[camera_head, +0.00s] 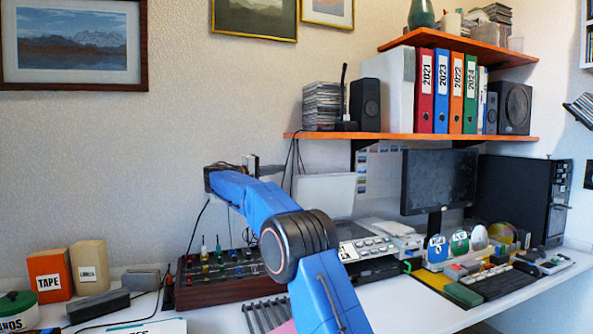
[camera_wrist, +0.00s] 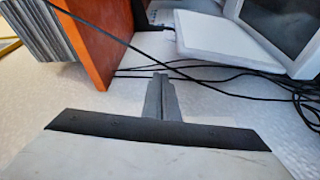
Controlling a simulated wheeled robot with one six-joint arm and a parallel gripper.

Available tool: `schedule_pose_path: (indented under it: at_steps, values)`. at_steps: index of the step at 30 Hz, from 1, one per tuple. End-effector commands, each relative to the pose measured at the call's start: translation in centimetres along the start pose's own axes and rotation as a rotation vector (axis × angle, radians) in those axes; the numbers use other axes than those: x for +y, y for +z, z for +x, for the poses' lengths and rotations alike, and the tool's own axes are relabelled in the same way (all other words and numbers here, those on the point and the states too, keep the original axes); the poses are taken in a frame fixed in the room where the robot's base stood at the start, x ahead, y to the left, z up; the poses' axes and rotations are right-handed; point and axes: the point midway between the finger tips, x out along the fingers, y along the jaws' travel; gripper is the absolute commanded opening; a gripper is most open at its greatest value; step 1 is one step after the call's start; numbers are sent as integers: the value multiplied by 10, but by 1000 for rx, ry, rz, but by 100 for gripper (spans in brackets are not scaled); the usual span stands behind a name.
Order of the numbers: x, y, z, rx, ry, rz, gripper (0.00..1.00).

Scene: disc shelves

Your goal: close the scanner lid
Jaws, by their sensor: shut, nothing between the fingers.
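The scanner lid (camera_head: 325,193) stands raised as a pale panel behind my arm, below the shelf. In the wrist view the lid (camera_wrist: 225,38) is a white slab at the upper right, beside the scanner's grey glass bed (camera_wrist: 288,22) with its white frame. My gripper (camera_wrist: 160,78) is shut and empty, pointing along the wall, apart from the lid. In the head view my gripper (camera_head: 251,163) is up near the wall, left of the lid and a little above it. My blue arm hides part of the scanner area.
An orange shelf (camera_head: 420,136) with binders and speakers hangs above; its edge also shows in the wrist view (camera_wrist: 88,45). Black cables hang near my gripper. A mixer-like panel (camera_head: 215,278), a monitor (camera_head: 438,182) and a black tower (camera_head: 522,198) stand on the white desk.

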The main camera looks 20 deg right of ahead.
Motion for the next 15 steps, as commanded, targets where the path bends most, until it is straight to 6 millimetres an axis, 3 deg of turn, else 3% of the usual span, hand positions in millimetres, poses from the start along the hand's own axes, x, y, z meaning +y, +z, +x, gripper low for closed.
schedule_pose_path:
  at_steps: [5,15]
  values:
    - [1,1,17,-3,2,1,0]
    - [0,1,70,-3,0,0,0]
